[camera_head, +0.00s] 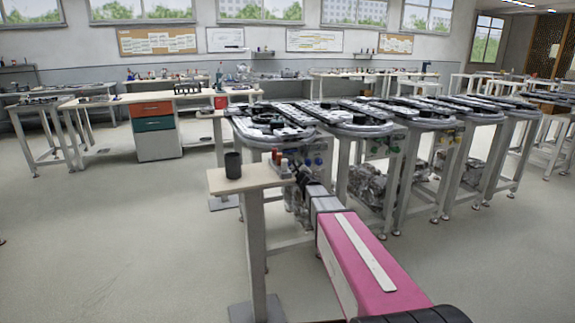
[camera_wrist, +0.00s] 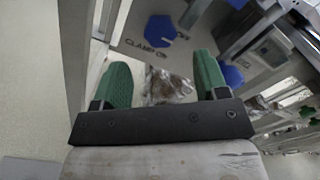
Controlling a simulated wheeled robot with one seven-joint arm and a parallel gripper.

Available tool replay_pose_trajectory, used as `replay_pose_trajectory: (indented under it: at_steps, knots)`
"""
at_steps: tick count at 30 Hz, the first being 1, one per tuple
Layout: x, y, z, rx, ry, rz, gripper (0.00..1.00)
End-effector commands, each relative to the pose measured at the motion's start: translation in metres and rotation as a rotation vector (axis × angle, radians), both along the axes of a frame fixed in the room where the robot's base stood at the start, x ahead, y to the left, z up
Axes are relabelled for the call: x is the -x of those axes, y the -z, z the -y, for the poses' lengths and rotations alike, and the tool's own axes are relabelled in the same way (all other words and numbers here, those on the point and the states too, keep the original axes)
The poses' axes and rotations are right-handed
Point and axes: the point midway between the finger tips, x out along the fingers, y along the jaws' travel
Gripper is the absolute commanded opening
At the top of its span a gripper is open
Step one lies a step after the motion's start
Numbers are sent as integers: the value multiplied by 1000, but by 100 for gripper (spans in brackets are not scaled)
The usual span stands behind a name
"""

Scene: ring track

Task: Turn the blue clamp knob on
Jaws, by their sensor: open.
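The blue clamp knob (camera_wrist: 160,30) shows in the wrist view near the top, on a grey panel. The words "CLAMP ON" are printed beside it, with another partly readable word to its right. My gripper (camera_wrist: 160,72) has two green fingers set wide apart with nothing between them. The knob lies beyond the fingertips, roughly midway between them, and I see a gap to it. In the head view my gripper (camera_head: 302,174) is small beside the nearest ring track's legs; which small blue part there is the clamp knob, I cannot tell.
Another blue knob (camera_wrist: 231,76) is beside the right finger. A small stand (camera_head: 228,182) with a dark cup (camera_head: 233,165) and small bottles stands close left of my arm. The nearest ring track (camera_head: 270,122) is above and behind the gripper. Open floor (camera_head: 130,235) lies left.

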Motion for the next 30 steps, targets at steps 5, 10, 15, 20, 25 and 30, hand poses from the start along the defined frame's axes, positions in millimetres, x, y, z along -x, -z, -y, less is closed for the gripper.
replay_pose_trajectory:
  at_steps: [5,10,15,20,25,30]
  knots:
    - [-36,1,-8,0,0,0,67]
    - [-62,1,-16,0,-1,1,67]
    - [-73,0,-19,0,0,0,67]
    - [-73,0,-19,1,0,0,67]
    - [-73,0,-19,1,0,0,44]
    - [-73,0,-19,1,0,0,18]
